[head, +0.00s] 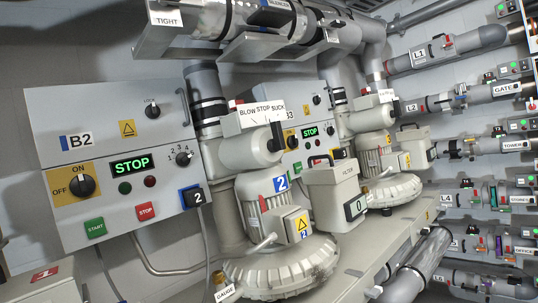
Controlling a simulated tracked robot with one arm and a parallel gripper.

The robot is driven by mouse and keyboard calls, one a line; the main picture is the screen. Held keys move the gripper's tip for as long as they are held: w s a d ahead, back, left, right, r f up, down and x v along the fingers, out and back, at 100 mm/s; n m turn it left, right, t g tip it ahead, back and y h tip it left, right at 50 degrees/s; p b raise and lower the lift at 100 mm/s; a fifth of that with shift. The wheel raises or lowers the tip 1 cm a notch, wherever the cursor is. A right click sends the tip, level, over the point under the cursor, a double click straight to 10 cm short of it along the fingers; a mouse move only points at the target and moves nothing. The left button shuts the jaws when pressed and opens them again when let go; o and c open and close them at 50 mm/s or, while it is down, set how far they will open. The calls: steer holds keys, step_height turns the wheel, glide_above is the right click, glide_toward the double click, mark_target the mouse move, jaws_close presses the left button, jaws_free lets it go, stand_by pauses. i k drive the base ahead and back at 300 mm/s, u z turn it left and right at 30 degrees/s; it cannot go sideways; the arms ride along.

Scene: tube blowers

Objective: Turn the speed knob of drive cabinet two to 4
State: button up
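Drive cabinet two (60,112), a grey box labelled B2, hangs on the wall at the left. Its speed knob (183,159) is a small black knob at the right of its face, with small numbers in an arc around it. Which number the knob points at is too small to tell. The cabinet's green display (130,165) reads STOP. A larger black OFF/ON knob (82,185) sits on a yellow plate at its lower left. My gripper is not in view.
Green START (95,228) and red STOP (145,211) buttons sit under the display. Blower two (280,260) stands to the right, with cabinet B3 (309,132) behind. A box marked 1 (45,284) is at lower left.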

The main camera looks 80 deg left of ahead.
mark_target(183, 159)
steer(key=z, duration=0.05)
steer(key=i, duration=3.55)
steer(key=u, duration=3.85)
steer(key=i, duration=0.8)
steer(key=u, duration=0.15)
